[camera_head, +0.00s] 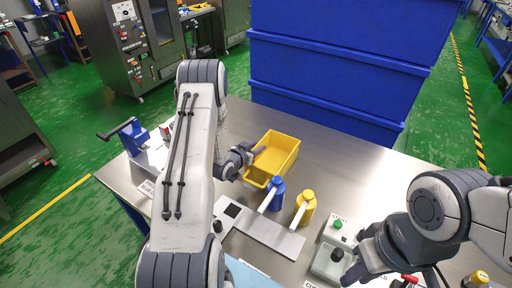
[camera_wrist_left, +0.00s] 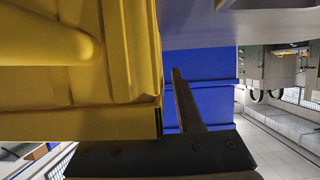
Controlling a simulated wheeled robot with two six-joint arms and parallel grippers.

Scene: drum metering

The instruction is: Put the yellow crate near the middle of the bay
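The yellow crate (camera_head: 282,146) stands on the steel table, open side up, just right of my left gripper. It looks empty. My left gripper (camera_head: 250,157) is at the crate's near-left side. In the left wrist view the crate (camera_wrist_left: 70,60) fills the left half, close to the gripper. One dark finger (camera_wrist_left: 187,103) shows there with a gap between it and the crate; the other finger is hidden. My right gripper (camera_head: 350,262) is over the control box at the lower right, and its fingers cannot be made out clearly. No marked bay is clearly identifiable.
Big blue bins (camera_head: 335,75) stand behind the table. The table right of the crate is clear.

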